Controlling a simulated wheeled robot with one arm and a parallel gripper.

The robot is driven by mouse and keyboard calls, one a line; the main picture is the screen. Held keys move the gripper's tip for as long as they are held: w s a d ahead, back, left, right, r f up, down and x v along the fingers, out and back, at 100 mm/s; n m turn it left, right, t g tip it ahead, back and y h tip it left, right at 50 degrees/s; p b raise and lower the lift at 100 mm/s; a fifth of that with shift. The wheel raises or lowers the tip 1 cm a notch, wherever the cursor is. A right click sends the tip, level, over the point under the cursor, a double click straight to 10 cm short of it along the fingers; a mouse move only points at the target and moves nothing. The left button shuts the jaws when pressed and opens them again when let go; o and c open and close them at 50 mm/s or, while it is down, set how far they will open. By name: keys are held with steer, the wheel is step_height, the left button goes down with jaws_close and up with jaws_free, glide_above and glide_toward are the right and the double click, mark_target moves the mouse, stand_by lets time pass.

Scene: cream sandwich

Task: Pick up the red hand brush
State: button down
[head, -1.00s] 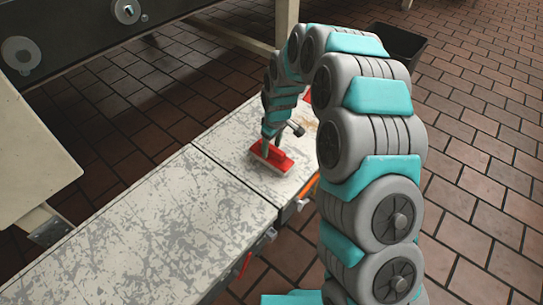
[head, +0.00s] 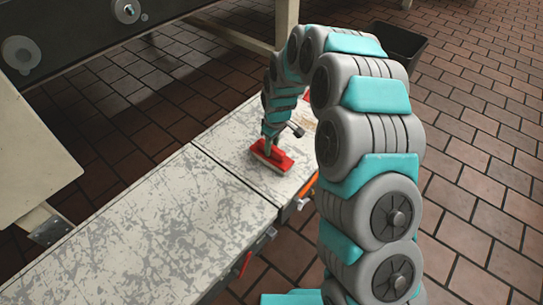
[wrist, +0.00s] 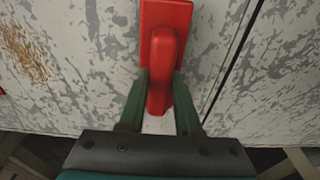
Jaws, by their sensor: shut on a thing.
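The red hand brush (head: 271,156) is at the worn white worktop (head: 150,235), near the seam between two sections. A pale strip shows along its lower edge in the head view. My gripper (head: 268,147) comes down on it from above. In the wrist view my gripper (wrist: 161,78) has its two green fingers on either side of the raised red handle of the brush (wrist: 165,20), shut on it. I cannot tell whether the brush rests on the worktop or is slightly above it.
A patch of brown crumbs (wrist: 22,52) lies on the worktop. A dark bin (head: 398,45) stands on the tiled floor behind my arm. A dark machine side (head: 75,35) and a pale panel (head: 30,150) are at the left. The worktop's near section is clear.

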stand_by(0.4)
steer(key=shift+r, duration=1.6)
steer(key=shift+s+r, duration=0.2)
steer(key=shift+r, duration=0.05)
steer(key=s+d+r+b, duration=0.1)
steer(key=s+d, duration=0.3)
steer(key=s, duration=1.1)
steer(key=shift+r, duration=0.15)
